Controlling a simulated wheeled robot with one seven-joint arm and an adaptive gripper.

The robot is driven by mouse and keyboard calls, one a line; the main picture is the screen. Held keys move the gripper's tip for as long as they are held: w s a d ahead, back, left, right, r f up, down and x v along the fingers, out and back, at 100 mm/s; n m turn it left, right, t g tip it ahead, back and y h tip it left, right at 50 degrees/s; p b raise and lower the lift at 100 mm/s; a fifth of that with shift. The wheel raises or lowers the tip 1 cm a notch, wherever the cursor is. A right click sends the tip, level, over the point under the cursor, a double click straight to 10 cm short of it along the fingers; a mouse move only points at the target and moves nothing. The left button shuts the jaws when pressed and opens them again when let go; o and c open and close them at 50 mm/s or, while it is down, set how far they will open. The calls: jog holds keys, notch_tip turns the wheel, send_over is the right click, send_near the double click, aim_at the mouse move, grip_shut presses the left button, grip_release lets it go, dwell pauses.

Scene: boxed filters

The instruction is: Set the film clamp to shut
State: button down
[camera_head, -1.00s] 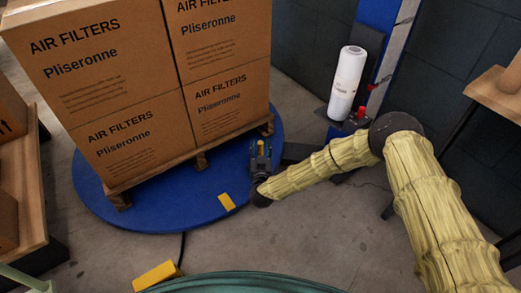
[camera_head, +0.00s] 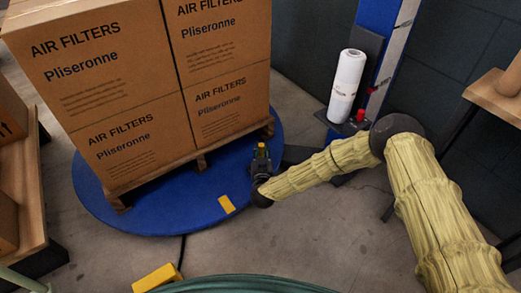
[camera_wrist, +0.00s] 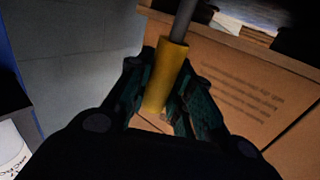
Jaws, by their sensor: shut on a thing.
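The film clamp's yellow handle (camera_wrist: 167,77) is a cylinder on a grey rod (camera_wrist: 185,18) in the wrist view. My gripper (camera_wrist: 160,100) is shut on the handle, one dark green finger on each side. In the head view my gripper (camera_head: 261,165) is low at the right edge of the blue turntable (camera_head: 165,212), with the small yellow handle tip (camera_head: 261,149) showing between its fingers. The rest of the clamp is hidden by my gripper and too small to tell, so its position is unclear.
Stacked air filter boxes (camera_head: 110,85) stand on a wooden pallet (camera_head: 165,172) on the turntable, close behind my gripper. A white film roll (camera_head: 346,85) stands by a blue mast at the back right. A yellow block (camera_head: 157,278) lies on the floor in front.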

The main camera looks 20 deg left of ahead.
jog(key=shift+w+d+r+m+g+p, duration=0.15)
jog(key=shift+w+d+m+g+p, duration=0.15)
jog(key=shift+w+d+m+p, duration=0.15)
jog(key=w+d+f+m+g, duration=0.5)
jog(key=w+f+m, duration=0.1)
jog(key=w, duration=0.1)
jog(key=shift+w+d+g+y, duration=0.2)
jog(key=shift+d+g+y, duration=0.1)
jog(key=shift+d+y, duration=0.1)
jog(key=c, duration=1.3)
grip_release()
jog(key=shift+f+m, duration=0.1)
jog(key=shift+m, duration=0.15)
jog(key=shift+o, duration=0.2)
jog(key=v, duration=1.2)
